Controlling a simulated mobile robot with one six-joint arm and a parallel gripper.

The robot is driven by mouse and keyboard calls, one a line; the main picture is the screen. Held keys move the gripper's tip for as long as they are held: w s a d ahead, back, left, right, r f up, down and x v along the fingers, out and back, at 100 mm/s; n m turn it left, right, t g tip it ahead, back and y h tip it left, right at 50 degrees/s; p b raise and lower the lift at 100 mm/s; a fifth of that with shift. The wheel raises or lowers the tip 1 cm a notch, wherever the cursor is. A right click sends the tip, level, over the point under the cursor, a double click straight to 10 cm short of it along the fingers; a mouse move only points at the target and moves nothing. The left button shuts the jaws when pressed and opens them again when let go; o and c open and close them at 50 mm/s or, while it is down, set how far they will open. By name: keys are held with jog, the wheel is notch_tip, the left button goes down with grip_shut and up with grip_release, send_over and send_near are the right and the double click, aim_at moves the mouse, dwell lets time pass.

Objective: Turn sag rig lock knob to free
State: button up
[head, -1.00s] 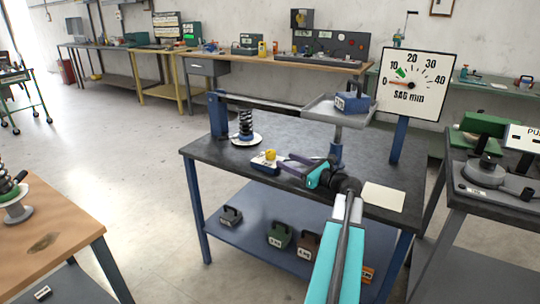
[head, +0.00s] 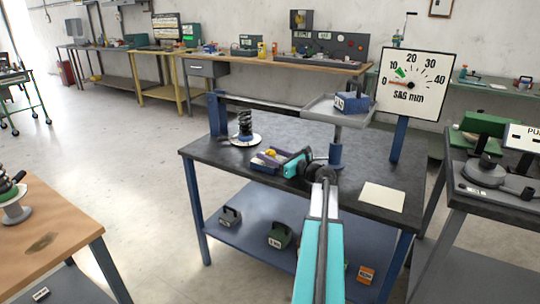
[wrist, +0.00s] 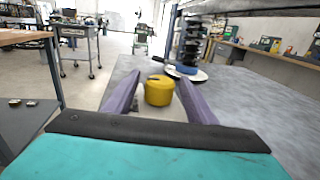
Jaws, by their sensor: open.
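The yellow lock knob (wrist: 158,91) sits between the two purple fingers of my gripper (wrist: 160,98) in the wrist view, with a gap on each side. The fingers are open and I see no contact. In the head view the knob (head: 271,153) shows on its small blue base (head: 262,166), partly covered by my gripper (head: 276,158). The sag rig has a spring (head: 245,125) on a white disc at the left, a tray with a blue weight (head: 351,103), and a dial (head: 412,84) whose needle points near 0.
The dark rig table (head: 370,165) holds a pale sheet (head: 382,197) at the right. A wooden table (head: 60,220) is at the left, and a grey bench (head: 490,200) at the right.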

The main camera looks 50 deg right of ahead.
jog(key=c, duration=1)
